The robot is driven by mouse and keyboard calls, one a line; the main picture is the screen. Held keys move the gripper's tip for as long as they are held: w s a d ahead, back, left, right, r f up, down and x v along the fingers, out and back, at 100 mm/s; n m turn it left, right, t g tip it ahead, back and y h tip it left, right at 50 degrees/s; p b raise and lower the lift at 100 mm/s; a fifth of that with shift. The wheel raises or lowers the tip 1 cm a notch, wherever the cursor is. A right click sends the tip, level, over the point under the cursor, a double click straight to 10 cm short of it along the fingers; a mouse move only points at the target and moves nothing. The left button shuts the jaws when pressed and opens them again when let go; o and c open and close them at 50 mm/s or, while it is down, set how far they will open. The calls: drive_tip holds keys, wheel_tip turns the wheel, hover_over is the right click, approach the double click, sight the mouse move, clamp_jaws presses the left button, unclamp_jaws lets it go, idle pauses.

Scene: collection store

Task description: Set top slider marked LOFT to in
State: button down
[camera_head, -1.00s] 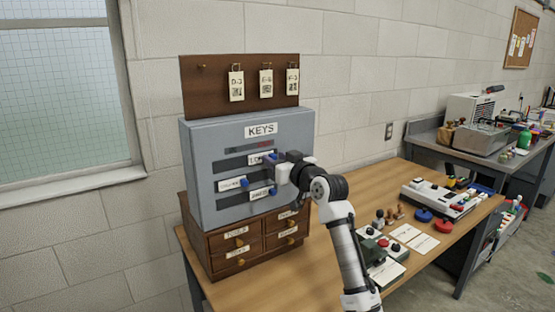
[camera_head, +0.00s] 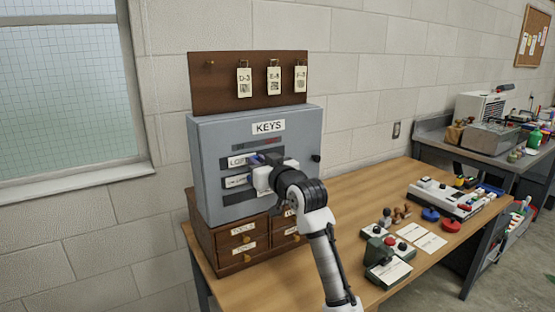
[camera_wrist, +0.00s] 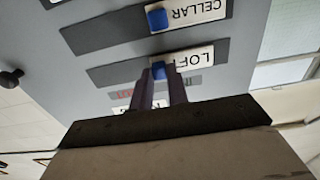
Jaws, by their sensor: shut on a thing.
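The grey KEYS cabinet (camera_head: 203,130) stands on a wooden drawer unit and has dark horizontal slots. The top slider's white LOFT label (camera_head: 237,161) is in the left part of its slot. It shows upside down in the wrist view (camera_wrist: 195,59), with its blue knob (camera_wrist: 159,70) beside it. My gripper (camera_head: 258,162) is at the cabinet front. Its dark fingers (camera_wrist: 160,85) are shut on the LOFT knob in the wrist view. A second slider, marked CELLAR (camera_wrist: 200,10), has its own blue knob (camera_wrist: 157,18). My gripper hides the lower right slots in the head view.
A black knob (camera_head: 317,158) sticks out at the cabinet's right edge. A board with hanging tags (camera_head: 225,95) stands above it. The drawer unit (camera_head: 208,232) is below. Stamps, cards and a control box (camera_head: 388,268) lie on the table to the right.

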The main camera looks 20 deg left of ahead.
drive_tip(key=shift+s+a, duration=0.5)
drive_tip(key=shift+s, duration=0.15)
drive_tip(key=c, duration=1.4)
unclamp_jaws()
drive_tip(key=shift+s+a, duration=0.1)
drive_tip(key=shift+o, duration=0.2)
drive_tip(key=b+v, duration=0.4)
drive_tip(key=v, duration=0.9)
drive_tip(key=shift+s+d, duration=0.2)
drive_tip(key=shift+d, duration=0.15)
